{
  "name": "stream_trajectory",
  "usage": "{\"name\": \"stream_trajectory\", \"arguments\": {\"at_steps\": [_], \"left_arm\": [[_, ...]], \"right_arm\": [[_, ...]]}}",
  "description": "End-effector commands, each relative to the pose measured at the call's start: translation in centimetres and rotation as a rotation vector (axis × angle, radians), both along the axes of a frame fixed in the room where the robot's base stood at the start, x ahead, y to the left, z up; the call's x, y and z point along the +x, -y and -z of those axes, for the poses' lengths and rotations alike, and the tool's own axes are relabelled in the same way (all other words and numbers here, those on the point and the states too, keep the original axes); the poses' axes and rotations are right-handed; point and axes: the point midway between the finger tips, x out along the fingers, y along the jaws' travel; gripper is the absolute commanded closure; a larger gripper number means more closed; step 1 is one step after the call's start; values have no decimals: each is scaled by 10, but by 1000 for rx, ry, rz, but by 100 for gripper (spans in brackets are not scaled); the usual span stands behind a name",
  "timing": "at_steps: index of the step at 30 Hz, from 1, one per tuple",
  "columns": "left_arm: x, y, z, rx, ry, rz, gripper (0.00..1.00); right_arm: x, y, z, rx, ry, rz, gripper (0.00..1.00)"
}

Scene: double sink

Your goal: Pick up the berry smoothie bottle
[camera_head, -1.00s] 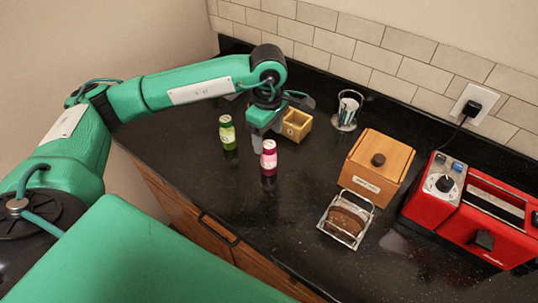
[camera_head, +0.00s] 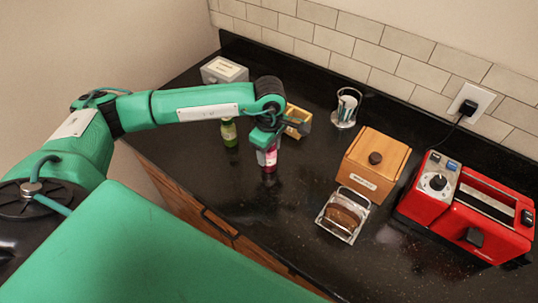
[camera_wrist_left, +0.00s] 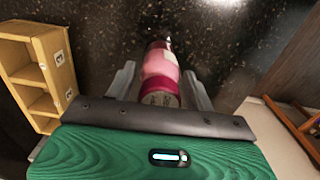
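The berry smoothie bottle, pink with a pale label and dark pink cap, stands upright on the black counter in the head view (camera_head: 269,158). My left gripper (camera_head: 267,143) is right above it and hides its top. In the left wrist view the bottle (camera_wrist_left: 160,72) lies between the two grey fingers of my left gripper (camera_wrist_left: 160,85). The fingers are spread, one on each side, with small gaps visible beside the bottle. My right gripper is not in view.
A green bottle (camera_head: 229,134) stands close on the left. A small wooden compartment box (camera_wrist_left: 38,70) is close behind. A glass (camera_head: 346,108), wooden bread box (camera_head: 374,165), toast rack (camera_head: 342,216) and red toaster (camera_head: 470,212) stand to the right. The front counter is clear.

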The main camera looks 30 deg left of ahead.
Motion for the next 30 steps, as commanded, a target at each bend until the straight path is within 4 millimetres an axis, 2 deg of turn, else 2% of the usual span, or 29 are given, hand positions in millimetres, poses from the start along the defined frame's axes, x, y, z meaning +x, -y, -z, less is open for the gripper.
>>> {"name": "stream_trajectory", "arguments": {"at_steps": [1,5,6,14,19,23,26,30], "left_arm": [[0,0,0,0,0,0,56],[0,0,0,0,0,0,82],[0,0,-1,0,1,0,84],[1,0,-2,0,2,-1,85],[1,0,-13,-2,5,-2,85],[1,0,-33,-1,6,0,85],[2,0,-57,-1,9,0,85],[2,0,-98,-2,10,0,85]], "right_arm": [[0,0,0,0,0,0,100],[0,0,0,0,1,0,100],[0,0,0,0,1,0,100],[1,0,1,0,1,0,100],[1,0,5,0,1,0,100],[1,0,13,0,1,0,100],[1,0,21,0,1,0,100],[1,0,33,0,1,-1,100]]}}
